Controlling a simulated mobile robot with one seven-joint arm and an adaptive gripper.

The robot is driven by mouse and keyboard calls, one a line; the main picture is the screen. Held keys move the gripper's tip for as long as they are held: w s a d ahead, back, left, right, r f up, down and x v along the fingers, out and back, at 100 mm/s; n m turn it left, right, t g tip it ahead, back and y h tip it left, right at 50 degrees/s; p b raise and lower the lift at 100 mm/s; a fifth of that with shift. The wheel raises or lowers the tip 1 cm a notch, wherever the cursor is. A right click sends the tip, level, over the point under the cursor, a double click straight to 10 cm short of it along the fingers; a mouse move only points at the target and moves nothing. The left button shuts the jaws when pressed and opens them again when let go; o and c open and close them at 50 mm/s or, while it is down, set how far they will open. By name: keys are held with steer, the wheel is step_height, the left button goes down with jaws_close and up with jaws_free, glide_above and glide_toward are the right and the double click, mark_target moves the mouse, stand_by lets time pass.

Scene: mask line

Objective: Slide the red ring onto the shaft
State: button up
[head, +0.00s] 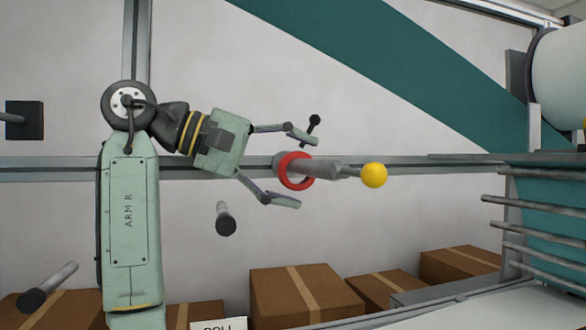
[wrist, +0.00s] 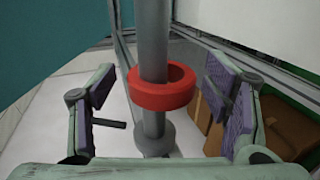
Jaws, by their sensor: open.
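The red ring (head: 297,186) is around the grey shaft (head: 322,168) near the shaft's left part in the head view. In the wrist view the ring (wrist: 165,101) encircles the shaft (wrist: 153,35) off-centre, with a gap inside it on the right, above a grey collar (wrist: 153,141). My gripper (head: 293,169) is open, with one finger above and one below the ring.
Other pegs stick out from the wall, one below my gripper (head: 226,218) and one above it (head: 313,125). Cardboard boxes (head: 300,295) stand along the bottom. A rack of grey bars (head: 530,207) is at the right. Space right of the yellow ball is clear.

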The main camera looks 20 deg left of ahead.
steer(key=shift+a, duration=0.1)
steer(key=v, duration=1.2)
